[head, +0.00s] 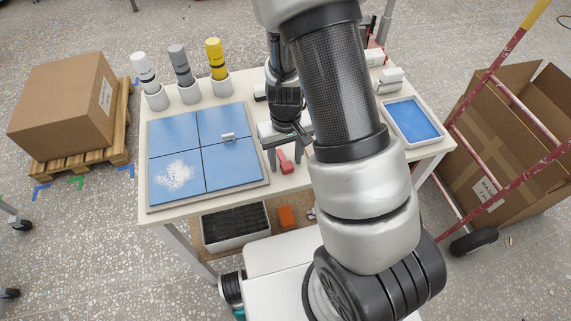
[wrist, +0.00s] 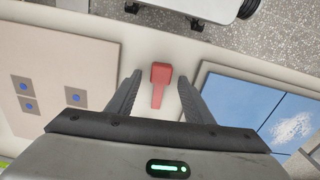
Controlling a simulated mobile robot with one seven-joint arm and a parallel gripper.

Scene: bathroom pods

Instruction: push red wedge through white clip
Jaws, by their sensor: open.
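The red wedge (head: 285,163) lies on the white tabletop, just right of the blue tile panel. It has a wide head and a narrow tail. In the wrist view the red wedge (wrist: 159,83) shows between my open fingers, with gaps on both sides. My gripper (head: 284,171) is open and points down at the wedge; in the wrist view my gripper (wrist: 160,76) is empty. Its exact height above the table is unclear. The small white clip (head: 228,137) sits on a seam of the blue tiles, left of my gripper. It is not visible in the wrist view.
The blue tile panel (head: 205,187) carries a patch of white grains (head: 175,176). White, grey and yellow bottles stand in holders behind it. A blue-bottomed tray (head: 414,121) is at the table's right. My arm hides the table's middle. Cardboard boxes stand on both sides.

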